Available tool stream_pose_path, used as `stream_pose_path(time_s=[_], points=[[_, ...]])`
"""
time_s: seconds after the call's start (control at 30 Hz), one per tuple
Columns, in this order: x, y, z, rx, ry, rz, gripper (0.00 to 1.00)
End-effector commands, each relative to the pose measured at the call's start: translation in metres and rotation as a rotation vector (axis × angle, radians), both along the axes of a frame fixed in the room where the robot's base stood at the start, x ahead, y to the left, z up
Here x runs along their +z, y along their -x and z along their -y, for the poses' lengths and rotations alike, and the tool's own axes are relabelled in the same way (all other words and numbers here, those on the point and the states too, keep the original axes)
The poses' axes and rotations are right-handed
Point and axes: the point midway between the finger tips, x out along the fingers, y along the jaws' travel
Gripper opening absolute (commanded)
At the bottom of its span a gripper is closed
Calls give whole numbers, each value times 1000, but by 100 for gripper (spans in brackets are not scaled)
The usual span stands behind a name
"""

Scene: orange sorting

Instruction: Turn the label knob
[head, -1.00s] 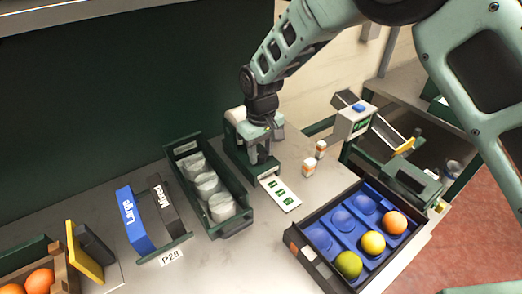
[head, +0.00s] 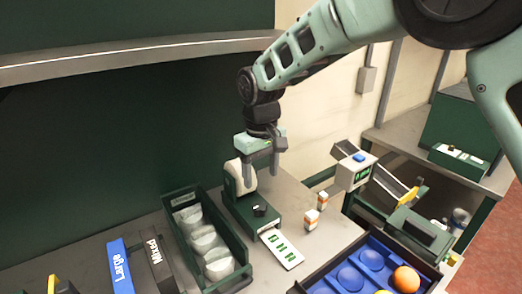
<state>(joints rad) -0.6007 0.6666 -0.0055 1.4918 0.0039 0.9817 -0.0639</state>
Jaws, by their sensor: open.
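The label device (head: 238,207) is a dark green box with a white roll at its back, standing on the grey bench. Its small black label knob (head: 260,210) sits on the top face and is in clear view. A white label strip (head: 284,249) with green marks lies at the front end of the device. My gripper (head: 262,180) points down above the device, with its two fingers apart and nothing between them. The fingertips are above the knob and do not touch it.
A dark green bin (head: 212,240) with several white rolls stands left of the device. A tray (head: 299,288) with blue cups and fruit lies front right. Blue "Large" and black "Mixed" signs are at left.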

Motion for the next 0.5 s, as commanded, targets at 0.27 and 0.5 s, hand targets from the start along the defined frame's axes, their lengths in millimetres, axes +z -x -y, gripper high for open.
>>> stream_pose_path(time_s=[0.27, 0.5], points=[[55, -1, 0, -1, -2, 3, 60], [74, 0, 0, -1, -1, 1, 60]])
